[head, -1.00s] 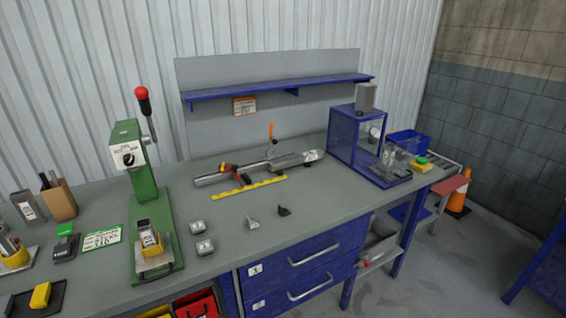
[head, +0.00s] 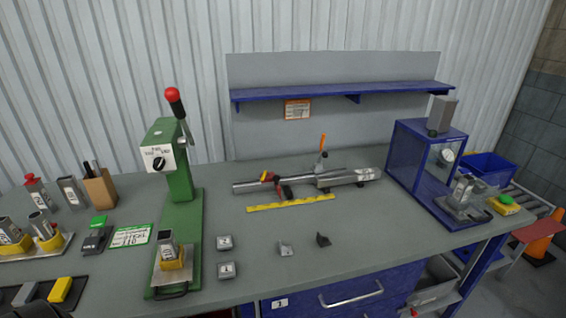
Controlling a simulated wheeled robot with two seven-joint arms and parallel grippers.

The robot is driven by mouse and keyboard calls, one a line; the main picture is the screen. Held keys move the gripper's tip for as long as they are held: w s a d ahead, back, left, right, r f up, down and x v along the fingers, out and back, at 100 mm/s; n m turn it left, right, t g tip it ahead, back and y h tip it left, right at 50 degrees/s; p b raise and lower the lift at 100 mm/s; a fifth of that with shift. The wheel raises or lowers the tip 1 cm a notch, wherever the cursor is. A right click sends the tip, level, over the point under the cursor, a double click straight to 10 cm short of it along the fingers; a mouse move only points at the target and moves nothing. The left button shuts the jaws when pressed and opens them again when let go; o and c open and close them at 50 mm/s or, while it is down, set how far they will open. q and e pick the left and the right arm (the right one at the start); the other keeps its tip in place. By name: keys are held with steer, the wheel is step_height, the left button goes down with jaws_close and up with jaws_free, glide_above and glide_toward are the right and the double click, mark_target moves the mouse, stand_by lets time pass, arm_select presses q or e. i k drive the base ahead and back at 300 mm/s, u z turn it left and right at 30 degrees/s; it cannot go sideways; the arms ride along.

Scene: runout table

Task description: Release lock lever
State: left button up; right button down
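A grey metal tube fixture (head: 345,178) lies on the workbench (head: 370,225). An upright lever with an orange handle (head: 322,142) stands behind its middle. On the left, a green press (head: 180,210) has a raised, tilted lever with a red knob (head: 172,95). I cannot tell which of these levers is the lock lever.
A yellow strip (head: 290,203) lies before the fixture. A blue-framed enclosure (head: 425,170) stands right. A blue shelf (head: 340,91) overhangs the back. The bench's front right is clear.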

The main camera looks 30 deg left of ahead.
mark_target(265, 175)
steer(key=z, duration=0.05)
steer(key=i, duration=0.5)
steer(key=u, duration=1.8)
